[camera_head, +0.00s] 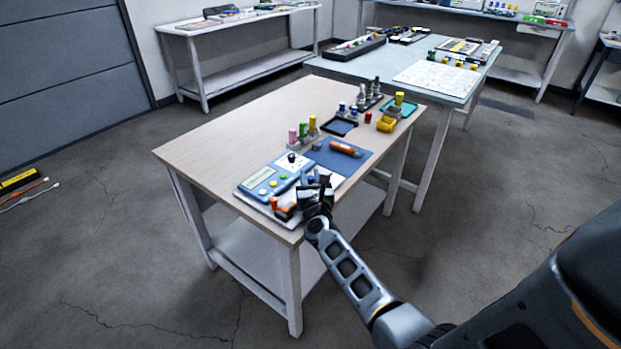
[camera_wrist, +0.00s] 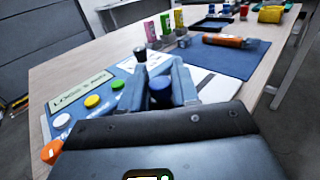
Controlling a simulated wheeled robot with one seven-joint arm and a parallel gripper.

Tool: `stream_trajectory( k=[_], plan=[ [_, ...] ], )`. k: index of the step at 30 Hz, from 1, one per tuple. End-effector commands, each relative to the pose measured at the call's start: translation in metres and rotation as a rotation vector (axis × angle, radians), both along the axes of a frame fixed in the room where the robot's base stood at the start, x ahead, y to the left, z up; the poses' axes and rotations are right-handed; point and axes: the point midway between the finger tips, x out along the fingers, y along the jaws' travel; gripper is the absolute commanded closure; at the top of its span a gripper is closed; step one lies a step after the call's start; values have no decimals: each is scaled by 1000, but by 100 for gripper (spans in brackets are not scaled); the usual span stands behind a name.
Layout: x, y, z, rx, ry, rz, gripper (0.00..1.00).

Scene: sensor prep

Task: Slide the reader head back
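The reader is a flat blue and white panel device (camera_head: 262,181) at the front corner of the wooden table; its panel (camera_wrist: 75,122) shows several coloured buttons in the wrist view. A blue round knob (camera_wrist: 160,89) appears between the two fingers of my gripper (camera_wrist: 160,75). In the head view my gripper (camera_head: 313,186) is low over the device's right side. The fingers stand apart with the knob nearly filling the gap; whether they press on it is unclear. A black knob (camera_wrist: 140,53) stands just beyond the fingertips. I cannot tell which part is the reader head.
A blue mat (camera_head: 338,154) with an orange tool (camera_head: 346,148) lies behind the device. Pink, green and yellow vials (camera_head: 303,130) stand beside it. An orange part (camera_head: 281,209) is at the front edge. The table's left side (camera_head: 205,145) is clear.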

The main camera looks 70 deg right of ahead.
Motion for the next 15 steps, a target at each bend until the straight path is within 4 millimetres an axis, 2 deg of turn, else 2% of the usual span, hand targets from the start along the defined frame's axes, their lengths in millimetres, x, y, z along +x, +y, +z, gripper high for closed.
stream_trajectory(
  k=[1, 9, 15],
  plan=[
    [0, 0, 0, 0, 0, 0, 76],
    [0, 0, 0, 0, 0, 0, 100],
    [0, 0, 0, 0, 0, 0, 100]
  ],
)
